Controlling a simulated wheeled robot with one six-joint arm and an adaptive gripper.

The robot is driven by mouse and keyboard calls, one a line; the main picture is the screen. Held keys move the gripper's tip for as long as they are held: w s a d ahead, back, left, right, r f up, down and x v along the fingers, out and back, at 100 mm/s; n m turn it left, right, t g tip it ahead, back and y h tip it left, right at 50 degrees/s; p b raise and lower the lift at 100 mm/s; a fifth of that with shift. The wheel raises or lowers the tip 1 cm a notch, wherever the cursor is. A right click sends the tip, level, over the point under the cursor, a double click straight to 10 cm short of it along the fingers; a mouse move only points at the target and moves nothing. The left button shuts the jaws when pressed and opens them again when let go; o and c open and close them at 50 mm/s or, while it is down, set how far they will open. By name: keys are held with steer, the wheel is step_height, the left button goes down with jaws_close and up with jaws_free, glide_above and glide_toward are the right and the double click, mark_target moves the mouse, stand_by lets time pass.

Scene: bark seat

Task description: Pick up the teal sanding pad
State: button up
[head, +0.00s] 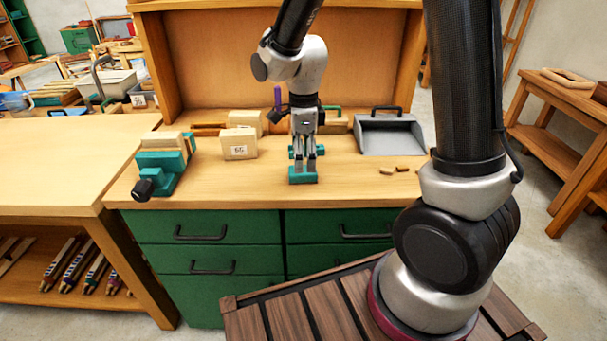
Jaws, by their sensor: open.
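A teal block that looks like the sanding pad (302,178) lies on the wooden bench near its front edge, in the middle of the head view. My gripper (304,167) points straight down right at the pad, its fingers open. The fingertips overlap the pad's upper part in the picture. I cannot tell whether they touch it or straddle it. More teal shows behind the fingers on both sides, partly hidden by them.
A teal vise (160,170) stands at the bench's left end. A pale block with a label (239,144) is left of my gripper. A grey dustpan (390,137) and small wood scraps (387,171) are to the right. Bare bench top (245,185) lies front left.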

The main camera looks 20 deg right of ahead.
step_height(320, 180, down, 5)
steer(key=shift+a+r, duration=0.1)
steer(key=shift+c, duration=0.4)
steer(key=c, duration=1.1)
steer(key=shift+o, duration=0.2)
step_height(320, 180, up, 10)
steer(key=shift+r, duration=0.1)
